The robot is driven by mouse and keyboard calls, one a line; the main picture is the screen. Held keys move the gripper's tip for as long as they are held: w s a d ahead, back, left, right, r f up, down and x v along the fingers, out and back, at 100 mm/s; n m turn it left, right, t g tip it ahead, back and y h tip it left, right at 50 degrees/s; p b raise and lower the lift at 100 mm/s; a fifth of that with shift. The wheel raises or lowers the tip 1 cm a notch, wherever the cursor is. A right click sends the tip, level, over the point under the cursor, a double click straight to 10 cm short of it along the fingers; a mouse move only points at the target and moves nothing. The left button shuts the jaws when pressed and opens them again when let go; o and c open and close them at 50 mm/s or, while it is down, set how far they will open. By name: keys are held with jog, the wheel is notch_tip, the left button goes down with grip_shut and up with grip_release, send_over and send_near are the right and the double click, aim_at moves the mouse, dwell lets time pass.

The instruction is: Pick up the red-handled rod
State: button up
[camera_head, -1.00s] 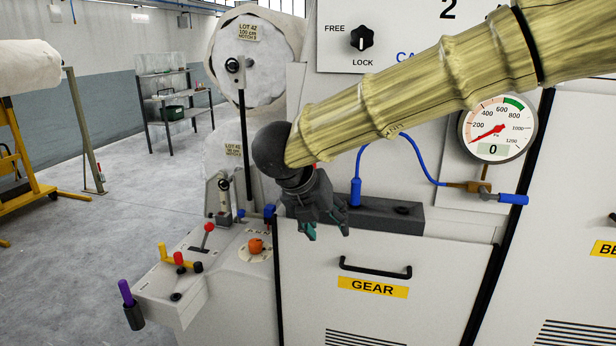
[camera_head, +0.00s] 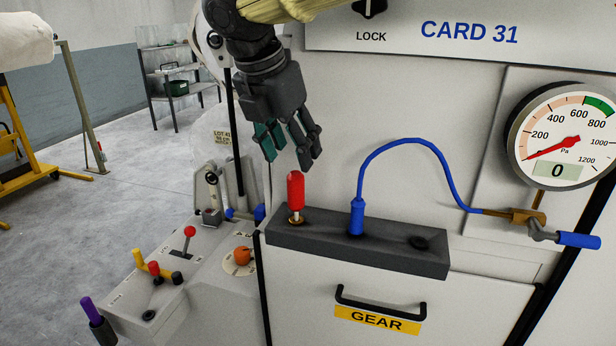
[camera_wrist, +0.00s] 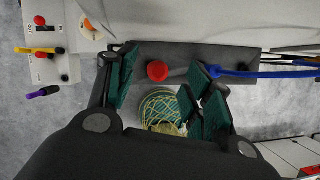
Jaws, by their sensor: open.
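A blue plug (camera_head: 356,217) with a curved blue hose stands in the same block, right of the rod. A round dial gauge (camera_head: 563,138) is at right. A control panel with an orange knob (camera_head: 242,256) and small levers lies at lower left.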

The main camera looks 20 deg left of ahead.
aim_at(296, 174)
jog(key=shift+a+r, duration=0.1)
jog(key=shift+r, duration=0.1)
jog(key=shift+s+f, duration=0.25)
jog(key=shift+s, duration=0.05)
jog(key=shift+f+p, duration=0.35)
jog(key=shift+p, duration=0.05)
jog(key=x, duration=0.2)
jog(key=w+x, duration=0.1)
jog(key=x, duration=0.1)
jog(key=shift+r+p, duration=0.1)
jog(key=shift+p, duration=0.3)
jog(key=shift+s+f+p, duration=0.4)
jog(key=shift+s+f, duration=0.05)
jog(key=shift+f, duration=0.05)
jog(key=shift+s+p+x, duration=0.2)
jog(key=shift+p+x, duration=0.65)
jog(key=shift+x, duration=1.4)
grip_shut()
